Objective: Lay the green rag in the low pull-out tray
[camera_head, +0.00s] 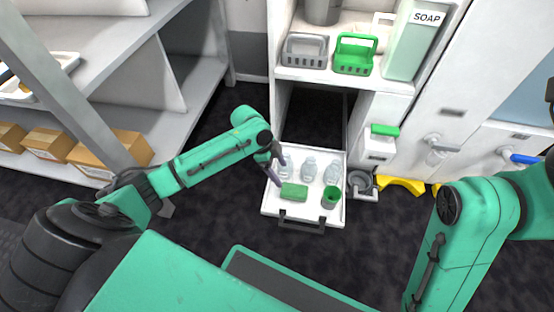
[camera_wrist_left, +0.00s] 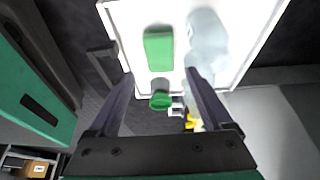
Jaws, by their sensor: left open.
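The green rag (camera_head: 293,191), a small folded rectangle, lies in the front left part of the low pull-out tray (camera_head: 271,209). It also shows in the left wrist view (camera_wrist_left: 158,48), flat on the white tray floor. The white tray (camera_wrist_left: 129,14) is pulled out, with a dark handle at its front. My left gripper (camera_head: 282,174) is open over the tray's left side, its fingers apart and near the rag; nothing shows between them. Both fingers show in the left wrist view (camera_wrist_left: 160,74). My right gripper is out of view; only part of that arm shows.
Clear bottles (camera_head: 309,167) stand along the tray's back, and a green cup (camera_head: 330,197) stands at its front right. Above are a grey basket (camera_head: 305,50), a green basket (camera_head: 355,54) and a soap container (camera_head: 412,45). A shelf with cardboard boxes (camera_head: 106,151) is at left.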

